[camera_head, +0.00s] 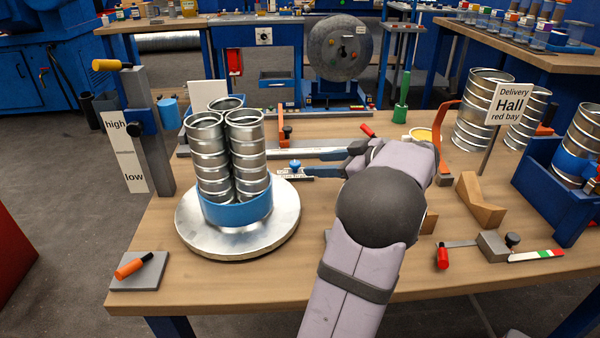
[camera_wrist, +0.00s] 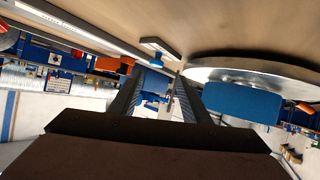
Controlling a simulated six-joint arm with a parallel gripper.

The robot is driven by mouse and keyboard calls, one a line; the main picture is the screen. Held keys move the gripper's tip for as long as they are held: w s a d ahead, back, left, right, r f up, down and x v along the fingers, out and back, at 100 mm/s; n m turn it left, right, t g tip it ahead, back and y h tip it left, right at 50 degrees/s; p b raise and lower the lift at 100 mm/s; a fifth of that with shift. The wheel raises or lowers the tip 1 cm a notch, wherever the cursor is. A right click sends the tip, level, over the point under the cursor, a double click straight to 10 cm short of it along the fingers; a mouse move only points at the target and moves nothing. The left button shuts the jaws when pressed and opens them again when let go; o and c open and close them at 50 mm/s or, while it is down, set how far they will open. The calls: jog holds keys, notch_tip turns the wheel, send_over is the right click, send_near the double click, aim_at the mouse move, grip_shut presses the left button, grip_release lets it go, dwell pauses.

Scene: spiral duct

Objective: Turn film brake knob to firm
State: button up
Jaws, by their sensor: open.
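A small blue knob (camera_head: 295,164) stands on a pale labelled plate (camera_head: 294,174) to the right of the turntable. The label is too small to read, so I cannot tell for sure that this is the film brake knob or where it is set. My gripper (camera_head: 333,164) is to the right of the knob, low over the table and partly hidden by my wrist. In the wrist view, which is upside down, my open gripper (camera_wrist: 157,92) has its two fingers apart. The blue knob (camera_wrist: 155,62) lies ahead between them, untouched as far as I can see.
A silver turntable (camera_head: 240,243) bears several metal ducts (camera_head: 211,160) in a blue holder. A height post (camera_head: 150,135) with a high-to-low board stands at left. A black knob (camera_head: 512,240) and red handle (camera_head: 442,258) are at right. The front table middle is clear.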

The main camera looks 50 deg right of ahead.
aim_at(298, 164)
jog(key=shift+w+d+f+m+t, duration=0.4)
jog(key=shift+w+f+m, duration=0.2)
jog(key=shift+m, duration=0.2)
jog(key=shift+x, duration=3.65)
jog(key=shift+b, duration=0.35)
jog(key=c, duration=1)
